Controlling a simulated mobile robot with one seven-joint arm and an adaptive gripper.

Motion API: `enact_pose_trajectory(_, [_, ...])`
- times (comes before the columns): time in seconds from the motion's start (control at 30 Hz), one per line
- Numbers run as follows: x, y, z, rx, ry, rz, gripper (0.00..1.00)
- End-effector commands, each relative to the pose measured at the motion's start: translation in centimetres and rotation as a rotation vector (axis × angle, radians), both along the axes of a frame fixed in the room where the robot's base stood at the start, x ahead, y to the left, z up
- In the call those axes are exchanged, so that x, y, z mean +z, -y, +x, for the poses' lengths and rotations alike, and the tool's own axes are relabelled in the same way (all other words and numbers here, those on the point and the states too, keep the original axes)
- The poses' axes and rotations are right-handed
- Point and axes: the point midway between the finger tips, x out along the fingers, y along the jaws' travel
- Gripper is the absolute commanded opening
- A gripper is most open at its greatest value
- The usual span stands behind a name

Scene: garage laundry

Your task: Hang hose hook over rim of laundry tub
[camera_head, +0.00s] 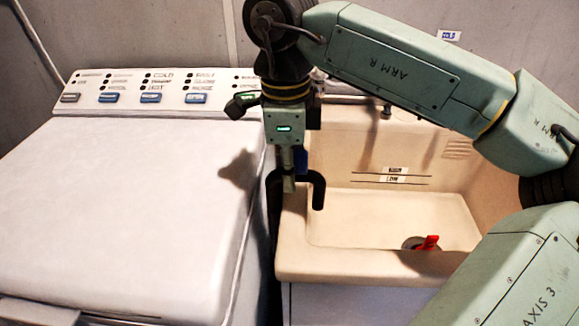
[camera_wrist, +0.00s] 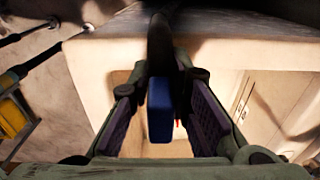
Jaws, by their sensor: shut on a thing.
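The dark hose hook (camera_head: 318,190) is an upside-down U at the left rim of the beige laundry tub (camera_head: 330,263). One leg hangs on the inner side of the rim, and the other hangs on the outer side, by the washer. My gripper (camera_head: 290,180) points down above that rim. It is shut on the hook's blue grip (camera_wrist: 160,108), which sits between the two finger pads in the wrist view. I cannot tell whether the hook's bend touches the rim.
A white washing machine (camera_head: 130,200) stands close on the left, with a narrow gap to the tub. A red item (camera_head: 428,243) is at the drain in the tub. A faucet (camera_head: 387,112) is at the tub's back, behind my arm. The basin is otherwise clear.

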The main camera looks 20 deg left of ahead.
Motion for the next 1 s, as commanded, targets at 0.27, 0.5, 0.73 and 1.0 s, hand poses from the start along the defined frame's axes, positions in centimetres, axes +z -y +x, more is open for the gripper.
enact_pose_trajectory(0.27, [-2.6,0.0,0.0,-0.001,0.000,0.000,0.00])
enact_pose_trajectory(0.5, [-4.5,0.0,0.0,0.000,0.000,0.000,0.00])
enact_pose_trajectory(0.73, [-5.6,0.0,0.0,0.000,0.000,0.000,0.00])
enact_pose_trajectory(1.0, [-5.9,0.0,-0.1,0.001,-0.005,-0.003,0.00])
